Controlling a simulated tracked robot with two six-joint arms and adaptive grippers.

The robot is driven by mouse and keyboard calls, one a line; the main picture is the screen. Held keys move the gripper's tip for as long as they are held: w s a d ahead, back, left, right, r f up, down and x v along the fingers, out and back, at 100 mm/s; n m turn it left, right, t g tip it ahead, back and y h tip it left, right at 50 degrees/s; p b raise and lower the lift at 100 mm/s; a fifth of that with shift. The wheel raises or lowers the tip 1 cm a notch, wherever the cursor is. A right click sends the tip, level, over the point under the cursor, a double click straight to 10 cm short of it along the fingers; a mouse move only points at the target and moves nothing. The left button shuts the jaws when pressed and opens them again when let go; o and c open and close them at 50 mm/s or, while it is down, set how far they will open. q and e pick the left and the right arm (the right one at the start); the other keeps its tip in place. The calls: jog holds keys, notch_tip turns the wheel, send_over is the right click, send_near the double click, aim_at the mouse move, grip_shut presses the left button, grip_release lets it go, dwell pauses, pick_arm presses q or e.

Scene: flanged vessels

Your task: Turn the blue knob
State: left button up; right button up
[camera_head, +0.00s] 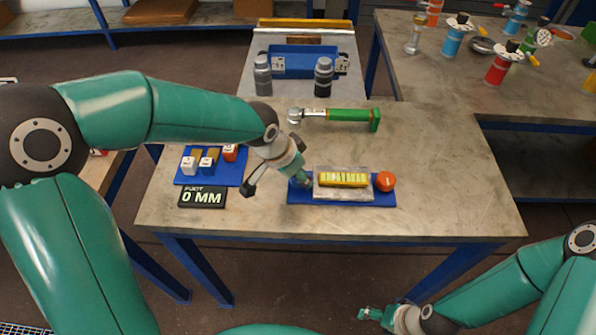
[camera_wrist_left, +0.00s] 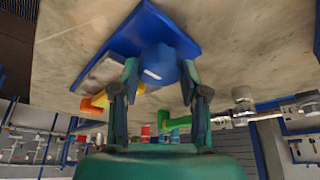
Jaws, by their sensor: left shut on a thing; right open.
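The blue knob (camera_wrist_left: 158,64) stands at the left end of a blue base plate (camera_head: 350,200) on the table. In the head view my left gripper (camera_head: 303,182) covers most or all of it. In the left wrist view the fingers of my left gripper (camera_wrist_left: 158,82) are on both sides of the blue knob, shut on it. The base also carries a metal block with a yellow panel (camera_head: 343,180) and an orange-red knob (camera_head: 385,181) at its right end. My right gripper (camera_head: 368,314) is open and empty, low in front of the table.
A black display reading 0 MM (camera_head: 202,197) and a blue board with small blocks (camera_head: 187,180) are left of the base. A green-handled tool (camera_head: 345,115) lies behind. The table's right side is clear.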

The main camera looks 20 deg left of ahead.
pick_arm(q)
jog(key=shift+a+r+m+p, duration=0.1)
jog(key=shift+r+m+p, duration=0.05)
jog(key=shift+m+p, duration=0.65)
jog(key=shift+w+m+g+h, duration=0.1)
jog(key=shift+m+g+h, duration=0.4)
jog(key=shift+m, duration=0.3)
jog(key=shift+f+m+h, duration=0.2)
jog(key=shift+m+h, duration=0.1)
jog(key=shift+m, duration=0.7)
jog(key=shift+w+m+g+b, duration=0.1)
jog(key=shift+m+g+b, duration=0.45)
jog(key=shift+m, duration=0.35)
jog(key=m+g+b, duration=0.1)
jog(key=m, duration=0.2)
jog(key=shift+w+m+h, duration=0.1)
jog(key=shift+m+h, duration=0.2)
jog(key=m+g, duration=0.1)
jog(key=m, duration=0.1)
jog(key=shift+m+b, duration=0.35)
jog(key=shift+m, duration=0.05)
jog(key=m+g, duration=0.2)
jog(key=m, duration=0.2)
jog(key=shift+w+r+y+p, duration=0.1)
jog(key=shift+y+p, duration=0.2)
jog(key=shift+y, duration=0.1)
